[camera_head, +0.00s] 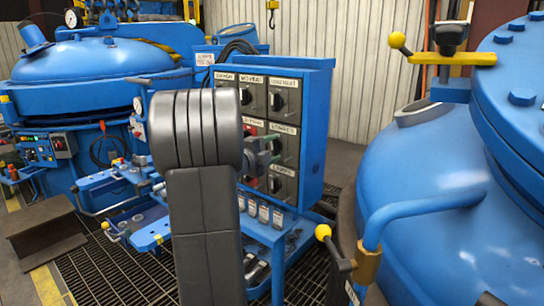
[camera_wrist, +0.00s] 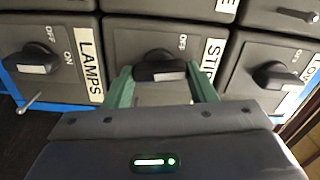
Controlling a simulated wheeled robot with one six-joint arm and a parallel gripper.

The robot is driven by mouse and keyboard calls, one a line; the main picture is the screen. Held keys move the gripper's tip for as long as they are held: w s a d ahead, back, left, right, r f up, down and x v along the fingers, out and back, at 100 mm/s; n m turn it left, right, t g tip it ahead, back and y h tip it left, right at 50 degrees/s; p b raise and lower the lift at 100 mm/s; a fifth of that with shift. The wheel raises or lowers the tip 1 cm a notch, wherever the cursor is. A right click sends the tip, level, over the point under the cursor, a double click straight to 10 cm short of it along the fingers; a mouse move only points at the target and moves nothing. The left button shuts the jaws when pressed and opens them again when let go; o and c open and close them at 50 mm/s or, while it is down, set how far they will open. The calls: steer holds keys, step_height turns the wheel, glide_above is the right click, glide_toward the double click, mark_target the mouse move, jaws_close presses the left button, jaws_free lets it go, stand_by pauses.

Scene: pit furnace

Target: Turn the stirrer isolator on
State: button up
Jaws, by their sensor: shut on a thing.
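The stirrer isolator is the middle switch in the wrist view, a dark grey box with a black rotary knob (camera_wrist: 160,68). Its white label (camera_wrist: 211,55) is partly cut off, showing "STI". "OFF" is printed above the knob; no "ON" mark is visible there. My gripper (camera_wrist: 162,80) has its two green fingers on either side of the knob, shut on it. In the head view my gripper (camera_head: 267,160) is at the front of the blue switch cabinet (camera_head: 314,150), and my arm and gripper hide part of the switches.
The lamps isolator (camera_wrist: 35,63) is left of the knob and another isolator (camera_wrist: 275,75) is right, both close to the fingers. A blue vessel (camera_head: 450,235) with a yellow-knobbed lever (camera_head: 397,40) stands at right. Another blue furnace (camera_head: 95,75) stands behind at left.

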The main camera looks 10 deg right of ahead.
steer(key=shift+f+m+b, duration=0.15)
steer(key=shift+m+b, duration=0.5)
steer(key=shift+m, duration=0.35)
steer(key=o, duration=1)
steer(key=v, duration=1.4)
steer(key=shift+d, duration=0.1)
steer(key=x, duration=1.4)
